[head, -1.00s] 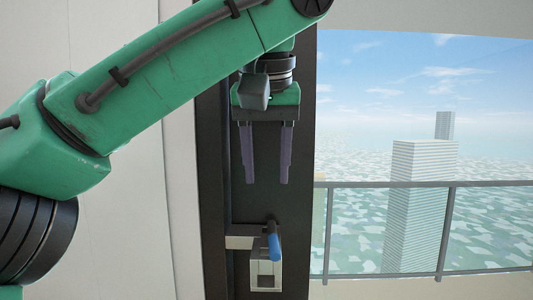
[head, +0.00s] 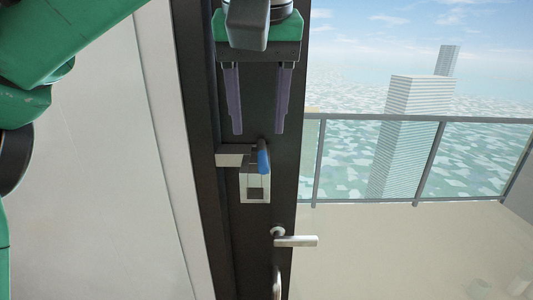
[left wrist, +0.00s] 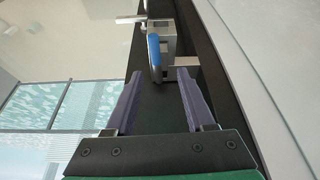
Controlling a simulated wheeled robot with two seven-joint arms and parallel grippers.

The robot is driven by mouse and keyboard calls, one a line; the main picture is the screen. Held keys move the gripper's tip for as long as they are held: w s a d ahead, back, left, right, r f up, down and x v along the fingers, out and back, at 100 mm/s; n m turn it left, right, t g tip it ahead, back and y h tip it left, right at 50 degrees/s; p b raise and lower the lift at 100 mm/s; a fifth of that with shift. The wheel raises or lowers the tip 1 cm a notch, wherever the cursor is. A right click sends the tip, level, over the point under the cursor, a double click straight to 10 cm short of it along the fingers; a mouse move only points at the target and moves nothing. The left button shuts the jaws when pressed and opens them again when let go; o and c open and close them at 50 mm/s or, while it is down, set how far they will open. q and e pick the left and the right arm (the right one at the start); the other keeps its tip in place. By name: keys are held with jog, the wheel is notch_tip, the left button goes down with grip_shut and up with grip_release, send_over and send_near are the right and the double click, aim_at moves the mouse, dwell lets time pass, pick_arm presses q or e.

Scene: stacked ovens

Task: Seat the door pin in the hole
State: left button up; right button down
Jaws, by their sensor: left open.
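The door pin (head: 263,157) has a blue grip and sits at a metal latch block (head: 255,187) on the dark door frame. The pin also shows in the left wrist view (left wrist: 154,52), upright in the picture. My left gripper (head: 259,132) is open and empty, its two purple fingers pointing down just above the pin in the head view. In the left wrist view the pin's near end appears between the fingertips (left wrist: 160,75); whether they touch it I cannot tell. The hole is not clearly visible. My right gripper is not in view.
A grey plate (head: 230,156) sticks out left of the latch block. A silver door handle (head: 297,241) is below it. A pale wall panel (head: 90,150) stands at left. Glass and a railing (head: 420,118) are at right, with open balcony floor beyond.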

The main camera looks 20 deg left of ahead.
aim_at(263, 154)
pick_arm(q)
jog(key=f, duration=0.2)
jog(key=w+f, duration=0.1)
jog(key=shift+d+f, duration=0.35)
jog(key=shift+f, duration=0.4)
jog(key=shift+w+a+f, duration=0.15)
jog(key=shift+w+a, duration=0.15)
jog(key=c, duration=0.7)
jog(key=shift+s+d, duration=0.15)
grip_shut()
